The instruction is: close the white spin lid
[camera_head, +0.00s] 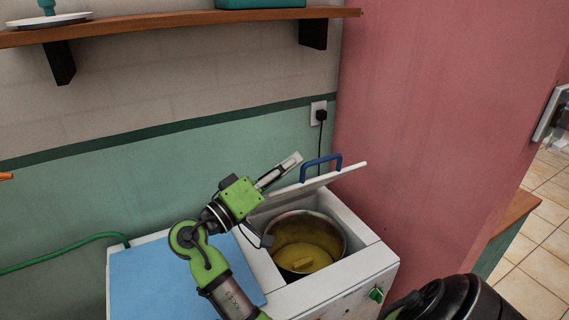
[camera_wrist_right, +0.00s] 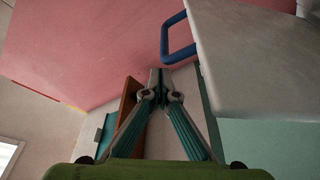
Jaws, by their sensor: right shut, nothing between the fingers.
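The white spin lid (camera_head: 300,190) stands raised and tilted at the back of the open right compartment of the white washer (camera_head: 345,275). Its blue handle (camera_head: 321,162) is on the lid's upper side. In the right wrist view the lid (camera_wrist_right: 262,60) fills the upper right, with the handle (camera_wrist_right: 180,50) at its left edge. My right gripper (camera_head: 290,165) is shut and empty, just left of the handle and apart from it. Its closed fingertips (camera_wrist_right: 160,78) show below the handle in the wrist view. My left gripper is not in view.
A metal drum (camera_head: 335,228) with a yellow thing (camera_head: 303,256) in it is uncovered. A blue panel (camera_head: 150,277) covers the washer's left side. A wooden shelf (camera_head: 190,20) hangs above. A black plug and cord (camera_head: 321,115) are on the wall behind the lid.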

